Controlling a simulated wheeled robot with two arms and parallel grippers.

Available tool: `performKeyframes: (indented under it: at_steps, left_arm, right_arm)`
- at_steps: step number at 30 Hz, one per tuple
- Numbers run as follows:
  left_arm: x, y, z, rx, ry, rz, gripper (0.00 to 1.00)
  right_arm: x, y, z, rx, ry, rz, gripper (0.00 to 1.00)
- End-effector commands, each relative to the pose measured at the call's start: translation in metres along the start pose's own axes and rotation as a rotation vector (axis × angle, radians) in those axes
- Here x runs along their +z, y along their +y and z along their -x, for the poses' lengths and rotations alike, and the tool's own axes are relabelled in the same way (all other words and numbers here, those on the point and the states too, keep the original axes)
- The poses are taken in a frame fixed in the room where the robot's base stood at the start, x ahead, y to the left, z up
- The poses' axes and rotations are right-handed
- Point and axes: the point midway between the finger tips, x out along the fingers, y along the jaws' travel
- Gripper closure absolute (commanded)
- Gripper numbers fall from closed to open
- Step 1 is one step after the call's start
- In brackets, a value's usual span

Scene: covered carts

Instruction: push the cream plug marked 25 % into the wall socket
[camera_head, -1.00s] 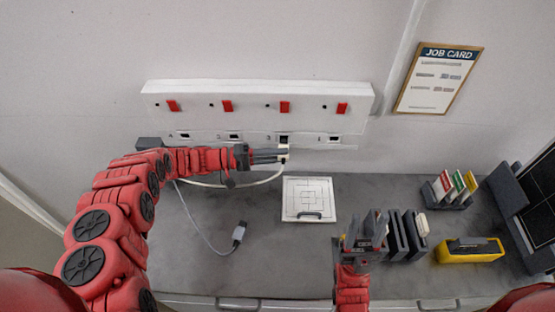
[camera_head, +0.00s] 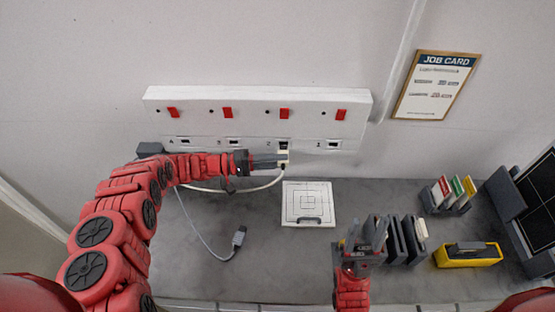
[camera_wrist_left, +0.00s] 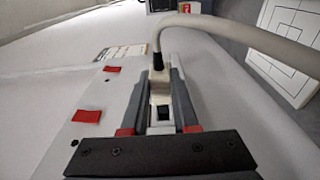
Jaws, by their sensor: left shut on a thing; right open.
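The cream plug (camera_head: 284,155) is between the fingertips of my left gripper (camera_head: 270,161), just below the third socket from the left on the white wall strip (camera_head: 255,100). A cream cable (camera_head: 262,187) hangs from it. In the left wrist view my shut left gripper (camera_wrist_left: 161,105) clasps the plug (camera_wrist_left: 158,88), with a dark opening close by. The 25 % marking is not legible, and I cannot tell whether the plug touches the socket. My right gripper (camera_head: 366,235) is open and empty over the worktop, near the dark upright holders.
A grey plug (camera_head: 239,237) on a thin cable lies on the worktop. A white panel (camera_head: 309,204) lies in the middle. To the right are dark upright holders (camera_head: 397,240), a yellow box (camera_head: 468,256) and a card rack (camera_head: 453,194). A job card (camera_head: 435,85) hangs on the wall.

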Motion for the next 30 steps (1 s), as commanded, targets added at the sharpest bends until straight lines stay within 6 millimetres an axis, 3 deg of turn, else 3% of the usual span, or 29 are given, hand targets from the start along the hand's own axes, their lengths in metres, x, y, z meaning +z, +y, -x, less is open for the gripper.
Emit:
performKeyframes:
  at_steps: [30]
  left_arm:
    - [-0.0001, 0.0002, 0.0002, 0.000, 0.000, 0.000, 1.00]
  right_arm:
    - [-0.0011, 0.0003, -0.0068, 0.000, 0.000, 0.000, 0.51]
